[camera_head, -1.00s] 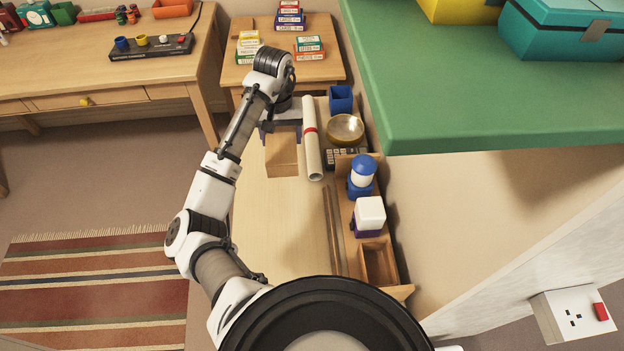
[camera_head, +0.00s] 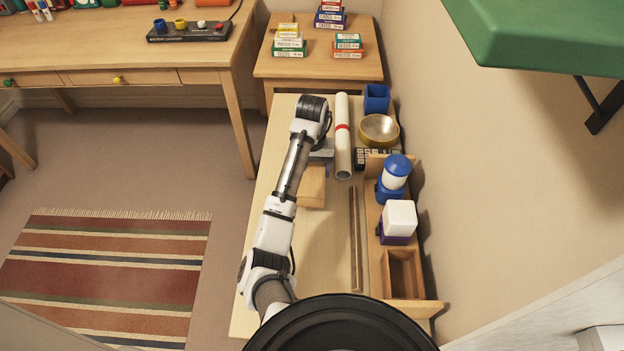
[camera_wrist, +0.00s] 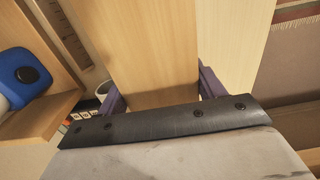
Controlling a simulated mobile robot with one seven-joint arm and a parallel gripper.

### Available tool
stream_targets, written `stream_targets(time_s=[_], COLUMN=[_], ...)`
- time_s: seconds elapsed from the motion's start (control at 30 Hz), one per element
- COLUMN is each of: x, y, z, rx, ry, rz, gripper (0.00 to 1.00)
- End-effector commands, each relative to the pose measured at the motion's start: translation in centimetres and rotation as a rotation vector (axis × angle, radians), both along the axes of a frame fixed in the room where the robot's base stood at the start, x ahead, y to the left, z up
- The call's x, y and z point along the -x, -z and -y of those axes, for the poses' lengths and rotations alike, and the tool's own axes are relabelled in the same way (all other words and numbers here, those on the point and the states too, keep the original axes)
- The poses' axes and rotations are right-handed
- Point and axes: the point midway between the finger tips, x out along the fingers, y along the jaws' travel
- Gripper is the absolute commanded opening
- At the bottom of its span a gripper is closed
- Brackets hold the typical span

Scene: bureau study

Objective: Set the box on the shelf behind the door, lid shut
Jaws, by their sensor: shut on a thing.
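A plain pale wooden box (camera_head: 312,190) is in my gripper (camera_head: 319,168), over the long wooden surface (camera_head: 325,250). In the wrist view the box (camera_wrist: 152,45) fills the space between the purple fingers of my gripper (camera_wrist: 160,92). I see no open lid, and cannot make out a lid seam. A green shelf (camera_head: 545,30) on a dark bracket juts from the wall at upper right. I cannot tell whether it is the task's shelf. No door can be made out for certain.
Right of my gripper lie a rolled paper (camera_head: 343,135), a brass bowl (camera_head: 379,130), a blue cup (camera_head: 376,98), a blue-capped jar (camera_head: 396,172) and a white-topped container (camera_head: 399,218). A small table (camera_head: 320,68) with stacked boxes stands behind. A desk (camera_head: 130,55) and striped rug (camera_head: 100,270) are left.

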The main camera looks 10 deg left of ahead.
Motion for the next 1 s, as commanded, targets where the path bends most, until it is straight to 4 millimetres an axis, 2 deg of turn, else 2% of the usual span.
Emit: stream_targets(time_s=[0.03,0.2,0.57,0.6,0.7,0.77,1.0], x=[0.0,0.1,0.0,0.0,0.0,0.0,0.0], y=[1.2,3.2,3.6,3.8,3.7,3.7,3.7], z=[0.1,0.0,0.1,0.1,0.1,0.1,0.1], rx=[0.001,0.000,0.001,0.000,0.000,0.000,0.000], ry=[0.001,0.000,0.001,0.001,0.001,0.000,0.000], rz=[-0.002,-0.002,0.000,-0.001,-0.001,-0.001,-0.001], gripper=[0.34,0.34,0.34,0.69,0.82,0.90,0.90])
